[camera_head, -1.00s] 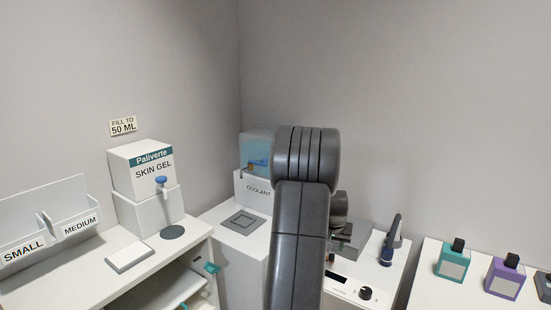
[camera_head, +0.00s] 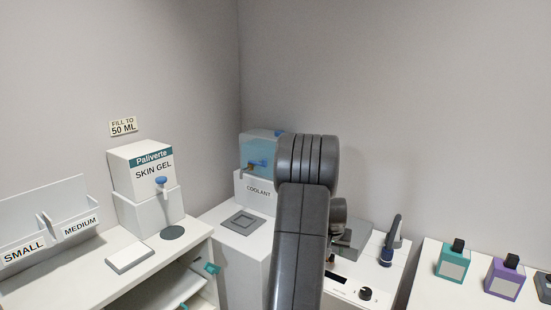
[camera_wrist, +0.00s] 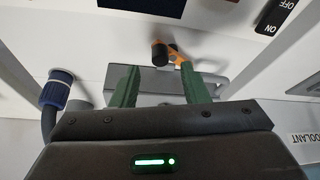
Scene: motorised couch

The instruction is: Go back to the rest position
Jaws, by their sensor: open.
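My gripper (camera_wrist: 158,86) shows in the wrist view with its two green fingers apart and nothing held between them. A small black-and-orange part (camera_wrist: 165,53) and a grey plate (camera_wrist: 151,82) lie beyond the fingers; I cannot tell whether anything touches. In the head view my dark grey arm stands upright in the middle and hides the gripper.
The coolant tank (camera_head: 258,150) stands just left of my arm. A dark blue connector with a hose (camera_wrist: 56,90) is left of the fingers. The skin gel dispenser (camera_head: 146,181), teal bottle (camera_head: 453,262) and purple bottle (camera_head: 505,278) stand at the sides.

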